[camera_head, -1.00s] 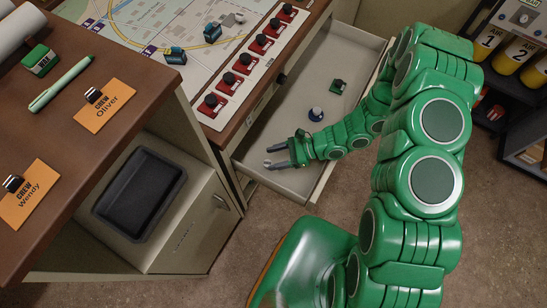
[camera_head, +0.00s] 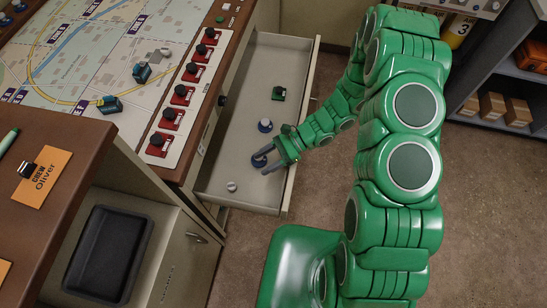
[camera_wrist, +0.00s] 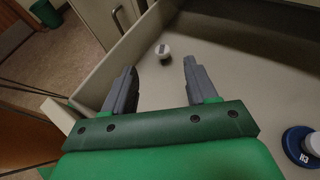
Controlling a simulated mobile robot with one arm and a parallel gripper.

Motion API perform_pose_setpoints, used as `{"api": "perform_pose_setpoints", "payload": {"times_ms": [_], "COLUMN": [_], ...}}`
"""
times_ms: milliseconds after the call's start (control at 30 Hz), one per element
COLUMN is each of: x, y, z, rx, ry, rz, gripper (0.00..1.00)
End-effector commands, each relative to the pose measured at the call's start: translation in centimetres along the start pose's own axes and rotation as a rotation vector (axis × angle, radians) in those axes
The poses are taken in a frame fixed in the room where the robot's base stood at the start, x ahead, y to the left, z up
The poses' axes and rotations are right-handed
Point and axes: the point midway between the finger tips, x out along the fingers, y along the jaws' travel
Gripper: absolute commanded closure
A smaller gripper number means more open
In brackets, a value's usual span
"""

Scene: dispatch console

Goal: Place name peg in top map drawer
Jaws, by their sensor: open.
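The open drawer (camera_head: 212,187) under the map table holds several small pieces. A small round whitish piece (camera_head: 232,186) lies near its front-left end; it also shows in the wrist view (camera_wrist: 163,50), ahead of the fingers. A blue round piece with a pale top (camera_head: 265,125) stands farther back. A blue disc with a white top and a small label (camera_wrist: 300,145) is at the right edge of the wrist view. A dark green piece (camera_head: 279,93) is farthest back. My gripper (camera_head: 262,160) is open and low in the drawer, apart from the whitish piece. I cannot tell which piece is the name peg.
An orange crew card marked Oliver (camera_head: 43,176), with a black-and-white clip on it, lies on the brown desk at left. A dark tray (camera_head: 108,254) sits below. A row of red switches (camera_head: 171,119) edges the map. A shelf with boxes stands at right.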

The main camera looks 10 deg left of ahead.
Motion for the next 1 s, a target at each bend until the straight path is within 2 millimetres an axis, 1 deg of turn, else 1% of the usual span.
{"api": "perform_pose_setpoints", "payload": {"times_ms": [300, 467, 700, 1000], "x": [-0.2, -1.0, -3.8, -7.5], "y": [0.0, 0.0, 0.2, 1.5], "z": [0.2, 1.3, 5.1, 10.0], "rx": [-0.004, -0.035, -0.14, -0.277], "ry": [0.0, 0.009, 0.043, 0.104], "rz": [0.002, 0.012, 0.049, 0.109], "gripper": [0.43, 0.43, 0.43, 0.43]}}
